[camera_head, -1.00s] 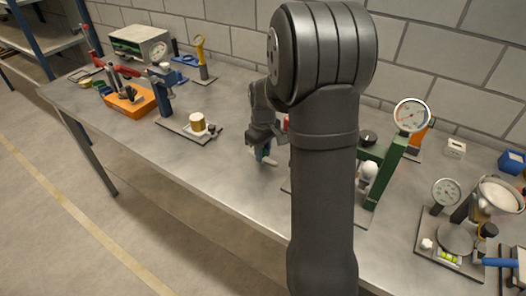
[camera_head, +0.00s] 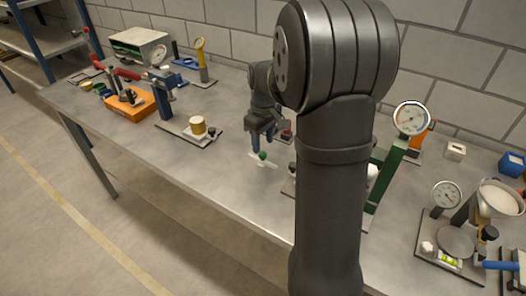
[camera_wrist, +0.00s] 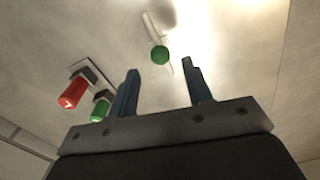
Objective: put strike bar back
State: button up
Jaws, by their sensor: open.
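A pale, thin strike bar with a green round knob (camera_head: 262,155) lies flat on the steel bench, left of my arm. In the wrist view the green knob (camera_wrist: 160,55) shows in front of the gap between the fingers, with the pale bar (camera_wrist: 153,28) running past it. My gripper (camera_head: 261,146) is open, with its fingers pointing down just above and behind the bar. In the wrist view both dark blue fingers of my gripper (camera_wrist: 160,68) stand apart with nothing between them. The bar is apart from the fingers.
A red-handled piece (camera_wrist: 72,92) and a green-handled piece (camera_wrist: 101,108) stand on a small plate beside the gripper. A plate with a brass cup (camera_head: 197,125) is to the left. A green gauge stand (camera_head: 388,170) is partly behind my arm. The bench front is clear.

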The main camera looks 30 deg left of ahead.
aim_at(263, 152)
notch_tip(263, 152, up, 6)
dwell(0.5)
notch_tip(263, 152, down, 12)
jog(key=shift+s+r, duration=0.1)
jog(key=shift+r, duration=1.6)
